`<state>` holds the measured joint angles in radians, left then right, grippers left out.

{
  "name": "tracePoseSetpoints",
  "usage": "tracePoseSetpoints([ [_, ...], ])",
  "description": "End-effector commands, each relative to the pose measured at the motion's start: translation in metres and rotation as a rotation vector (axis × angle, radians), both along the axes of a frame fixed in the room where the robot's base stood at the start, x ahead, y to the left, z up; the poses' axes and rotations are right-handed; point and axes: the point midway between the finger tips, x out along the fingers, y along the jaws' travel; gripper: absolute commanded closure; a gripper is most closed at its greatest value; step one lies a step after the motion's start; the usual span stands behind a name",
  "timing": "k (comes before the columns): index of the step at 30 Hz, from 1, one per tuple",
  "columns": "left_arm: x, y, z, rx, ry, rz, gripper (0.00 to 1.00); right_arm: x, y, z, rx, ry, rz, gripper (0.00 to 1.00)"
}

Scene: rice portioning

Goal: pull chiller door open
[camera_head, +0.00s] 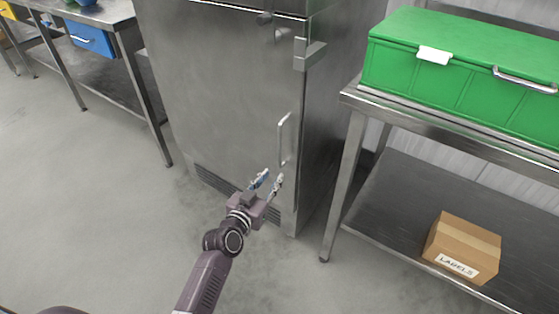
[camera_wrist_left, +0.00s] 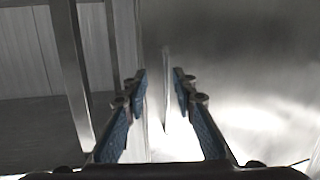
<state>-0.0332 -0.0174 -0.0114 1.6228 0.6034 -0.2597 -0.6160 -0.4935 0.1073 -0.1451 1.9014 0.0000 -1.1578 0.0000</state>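The chiller door (camera_head: 215,95) is a large grey steel panel and looks shut. Its vertical bar handle (camera_head: 281,140) is on the right side of the door. My left gripper (camera_head: 268,177) is open and empty, just below the lower end of the handle in the head view. In the left wrist view, my left gripper (camera_wrist_left: 158,75) has its two blue-padded fingers apart. A thin upright bar, probably the handle (camera_wrist_left: 166,65), shows ahead between the fingertips, with nothing gripped. My right gripper is out of view.
A steel rack (camera_head: 345,100) stands close to the chiller's right, with a green lidded crate (camera_head: 450,75) on top and a cardboard box (camera_head: 462,245) on its lower shelf. A steel table (camera_head: 125,20) with a blue bin (camera_head: 90,38) is at left. The floor (camera_head: 90,200) at left is clear.

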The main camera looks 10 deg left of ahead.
Motion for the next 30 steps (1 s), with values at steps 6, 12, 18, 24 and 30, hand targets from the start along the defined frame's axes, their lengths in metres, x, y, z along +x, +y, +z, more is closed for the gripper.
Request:
tracePoseSetpoints([
  [6,0.014,0.007,0.053,-0.011,-0.166,0.008,0.75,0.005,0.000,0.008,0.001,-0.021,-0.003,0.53],
  [12,0.023,0.007,0.068,-0.013,-0.196,0.010,0.75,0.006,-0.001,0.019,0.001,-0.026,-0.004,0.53],
  [18,0.051,0.003,0.068,-0.015,-0.195,0.010,0.75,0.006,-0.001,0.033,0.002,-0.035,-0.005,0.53],
  [24,0.078,-0.001,0.067,-0.012,-0.193,0.010,0.75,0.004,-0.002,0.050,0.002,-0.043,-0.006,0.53],
  [30,0.091,-0.003,0.067,-0.012,-0.192,0.010,0.75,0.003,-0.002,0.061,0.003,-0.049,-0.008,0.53],
])
